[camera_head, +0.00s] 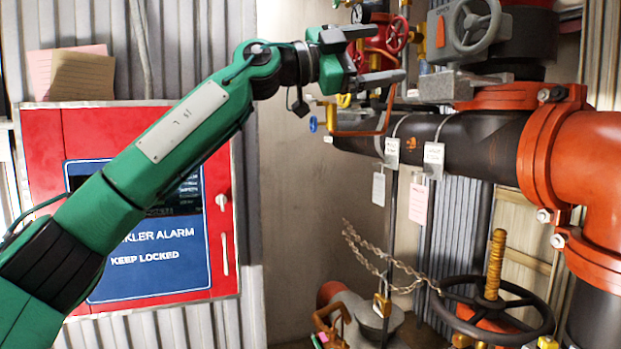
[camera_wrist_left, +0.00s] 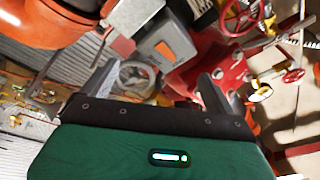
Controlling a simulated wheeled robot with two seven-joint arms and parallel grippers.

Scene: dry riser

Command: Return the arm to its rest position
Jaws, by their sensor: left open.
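My left arm is green and crosses the head view from the lower left up to the middle. My left gripper (camera_head: 386,54) is at its end, in front of the pipework, with its two grey fingers apart. The left wrist view also shows the left gripper (camera_wrist_left: 160,85), its fingers spread with nothing between them. Past the fingers in that view are a grey wheel (camera_wrist_left: 138,74) and a red fitting (camera_wrist_left: 212,78). My right gripper is in neither view.
A red sprinkler alarm cabinet (camera_head: 225,262) stands behind my arm. A dark horizontal pipe (camera_head: 475,140) with hanging tags runs right to an orange elbow (camera_head: 590,150). A grey handwheel (camera_head: 476,22) is above; a black handwheel (camera_head: 530,318) and chain (camera_head: 375,258) are below. Bare wall (camera_head: 290,220) lies between.

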